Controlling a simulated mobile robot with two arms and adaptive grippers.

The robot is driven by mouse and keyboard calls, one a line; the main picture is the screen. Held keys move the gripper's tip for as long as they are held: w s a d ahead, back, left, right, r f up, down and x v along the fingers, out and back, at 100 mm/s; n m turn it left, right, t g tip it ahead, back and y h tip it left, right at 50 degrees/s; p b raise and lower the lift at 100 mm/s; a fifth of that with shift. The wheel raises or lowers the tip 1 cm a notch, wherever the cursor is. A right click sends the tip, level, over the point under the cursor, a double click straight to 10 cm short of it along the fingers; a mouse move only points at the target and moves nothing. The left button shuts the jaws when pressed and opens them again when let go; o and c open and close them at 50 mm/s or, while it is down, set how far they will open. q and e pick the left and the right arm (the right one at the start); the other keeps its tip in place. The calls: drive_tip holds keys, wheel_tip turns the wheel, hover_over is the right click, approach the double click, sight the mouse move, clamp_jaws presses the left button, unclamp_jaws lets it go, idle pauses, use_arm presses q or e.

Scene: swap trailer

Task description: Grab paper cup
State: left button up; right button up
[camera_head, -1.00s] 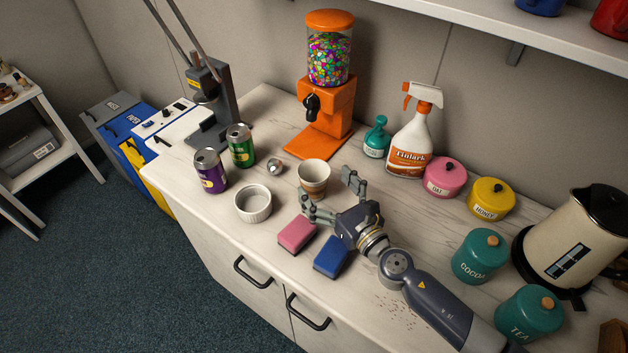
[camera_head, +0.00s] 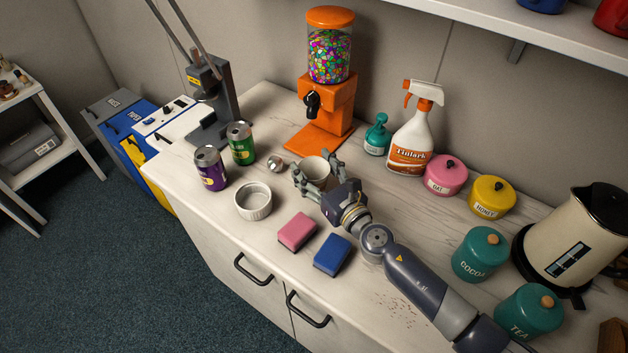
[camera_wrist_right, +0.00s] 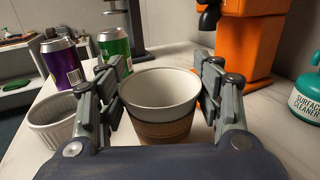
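The paper cup (camera_head: 313,170) stands upright on the white counter, white inside with a brown band around its side. It also shows in the right wrist view (camera_wrist_right: 160,105), centred between my fingers. My right gripper (camera_head: 315,172) is open around the cup, one finger on each side. In the right wrist view my right gripper (camera_wrist_right: 160,100) has its left finger very close to the cup wall; I cannot tell if either finger touches. My left gripper is not in view.
A white ramekin (camera_head: 253,201), a purple can (camera_head: 210,169) and a green can (camera_head: 241,144) stand left of the cup. Pink (camera_head: 297,232) and blue (camera_head: 332,254) sponges lie in front. An orange candy dispenser (camera_head: 325,110) stands behind, and a spray bottle (camera_head: 411,143) behind right.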

idle(0.3)
wheel_tip(320, 180, up, 10)
drive_tip(key=p, duration=0.8)
idle(0.6)
